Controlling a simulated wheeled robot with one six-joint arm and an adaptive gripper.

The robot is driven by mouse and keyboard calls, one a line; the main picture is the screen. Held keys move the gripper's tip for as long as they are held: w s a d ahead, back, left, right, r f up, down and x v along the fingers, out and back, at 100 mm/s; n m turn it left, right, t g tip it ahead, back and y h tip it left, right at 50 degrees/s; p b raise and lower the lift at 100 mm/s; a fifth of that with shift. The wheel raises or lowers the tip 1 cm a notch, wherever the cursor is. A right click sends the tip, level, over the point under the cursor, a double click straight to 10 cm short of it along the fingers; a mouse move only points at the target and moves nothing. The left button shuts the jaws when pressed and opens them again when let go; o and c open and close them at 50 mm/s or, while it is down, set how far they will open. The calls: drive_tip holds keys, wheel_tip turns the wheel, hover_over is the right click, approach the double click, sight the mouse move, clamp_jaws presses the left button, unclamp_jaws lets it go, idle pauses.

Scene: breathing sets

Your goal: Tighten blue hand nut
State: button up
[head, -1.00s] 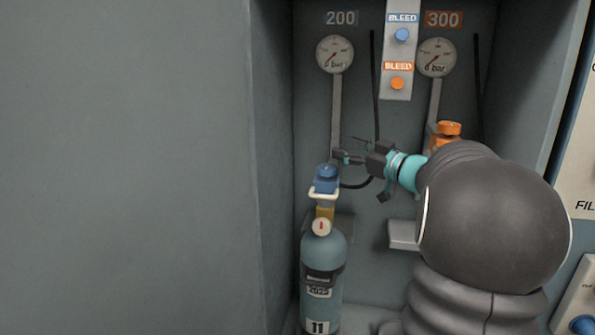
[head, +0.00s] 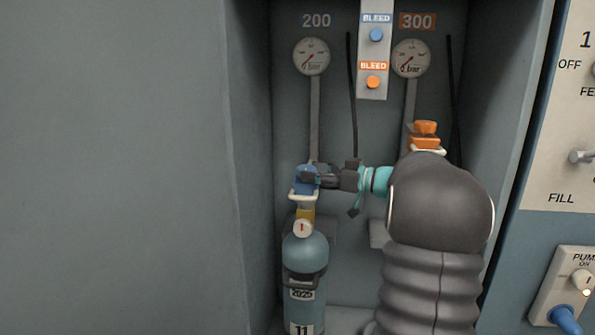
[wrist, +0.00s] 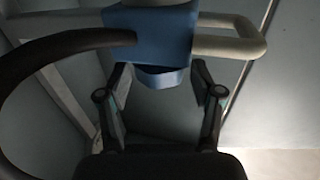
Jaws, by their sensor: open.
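The blue hand nut (head: 304,170) sits on top of the blue fitting with a pale yoke, above the grey-blue cylinder (head: 305,254) marked 11. In the wrist view the faceted nut (wrist: 162,78) shows beside the blue block (wrist: 152,30). My gripper (head: 316,174) reaches in from the right at the nut's height and hides part of it. Its fingers are open, one on each side of the nut in the wrist view (wrist: 161,80), with gaps on both sides. No contact shows.
An orange hand nut (head: 425,128) stands on the right fitting, above my arm. Gauges (head: 311,56) and bleed buttons (head: 376,35) are on the back wall. A black hose (wrist: 60,45) curves past the fingers in the wrist view. The bay's left wall (head: 250,150) is close.

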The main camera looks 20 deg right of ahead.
sight(298, 166)
drive_tip(key=shift+x, duration=2.4)
drive_tip(key=c, duration=1)
